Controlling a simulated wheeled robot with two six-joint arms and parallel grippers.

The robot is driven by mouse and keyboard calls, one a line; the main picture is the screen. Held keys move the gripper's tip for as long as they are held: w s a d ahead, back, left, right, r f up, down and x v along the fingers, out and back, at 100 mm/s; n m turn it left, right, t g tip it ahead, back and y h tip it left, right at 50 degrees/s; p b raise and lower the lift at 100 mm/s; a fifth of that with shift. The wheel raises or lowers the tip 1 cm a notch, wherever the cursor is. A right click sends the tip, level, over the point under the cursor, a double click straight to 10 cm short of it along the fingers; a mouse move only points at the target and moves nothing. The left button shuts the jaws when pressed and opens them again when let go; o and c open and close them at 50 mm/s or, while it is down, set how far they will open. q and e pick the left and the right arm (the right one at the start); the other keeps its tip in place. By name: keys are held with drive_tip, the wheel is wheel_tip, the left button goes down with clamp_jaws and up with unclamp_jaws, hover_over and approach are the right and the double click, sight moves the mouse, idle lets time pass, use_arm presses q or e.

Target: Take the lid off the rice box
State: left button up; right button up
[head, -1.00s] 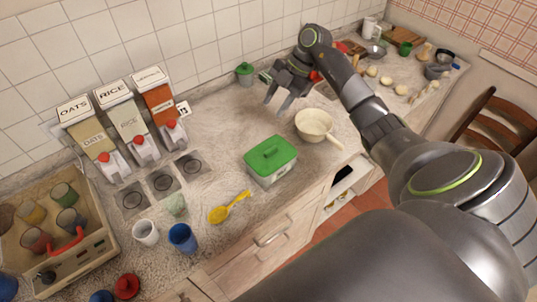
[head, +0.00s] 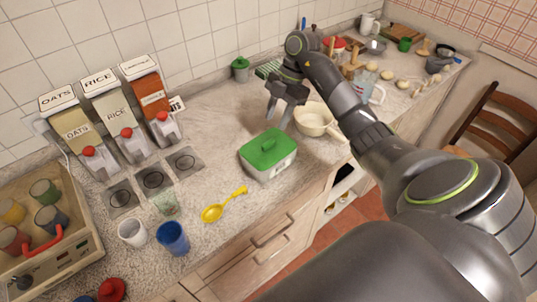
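A white box (head: 272,171) with a green lid (head: 266,147) stands on the counter near its front edge. The lid sits on the box and has a raised green handle. A tall dispenser labelled RICE (head: 117,117) stands at the left between two others. My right gripper (head: 277,125) is open and empty, fingers pointing down, just behind the green lid and left of the cream bowl. It appears apart from the lid. My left gripper is out of view.
A cream bowl (head: 314,118) with a handle stands right of the box. A yellow spoon (head: 223,207), a white cup (head: 132,233) and a blue cup (head: 173,238) are at the front left.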

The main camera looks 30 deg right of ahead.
sight(269, 142)
drive_tip(key=shift+b+x, duration=0.7)
drive_tip(key=shift+x, duration=0.8)
drive_tip(key=shift+b+x, duration=0.7)
drive_tip(key=shift+x, duration=0.25)
drive_tip(key=shift+p+x, duration=0.5)
drive_tip(key=shift+x, duration=0.6)
drive_tip(key=shift+f, duration=0.3)
clamp_jaws()
